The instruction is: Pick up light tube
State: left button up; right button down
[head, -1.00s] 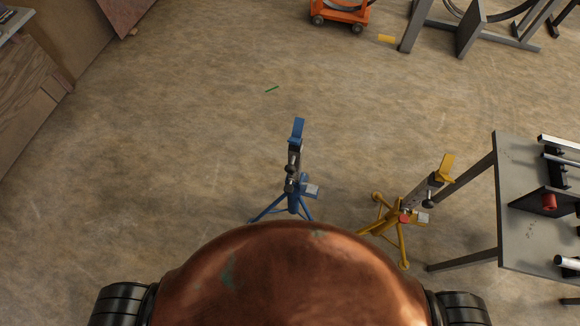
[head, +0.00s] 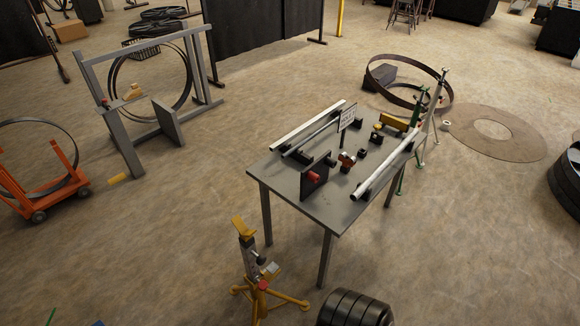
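A grey steel table (head: 340,215) stands at the centre of the head view, with several long pieces lying on it. A light round tube (head: 385,165) lies along its right side, raised on dark supports. A pale square bar (head: 307,124) lies along the left back edge, with a thinner greyish tube (head: 312,137) beside it. I cannot tell for certain which one is the light tube; the round one at the right fits best. Neither of my grippers is in view.
A yellow stand (head: 258,275) is close to the table's front left leg. Green stands (head: 420,125) are behind its right side. A grey frame (head: 150,85) and orange cart (head: 45,185) stand at the left. Floor is open left of the table and at the right.

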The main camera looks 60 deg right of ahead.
aim_at(364, 187)
jog(key=z, duration=2.9)
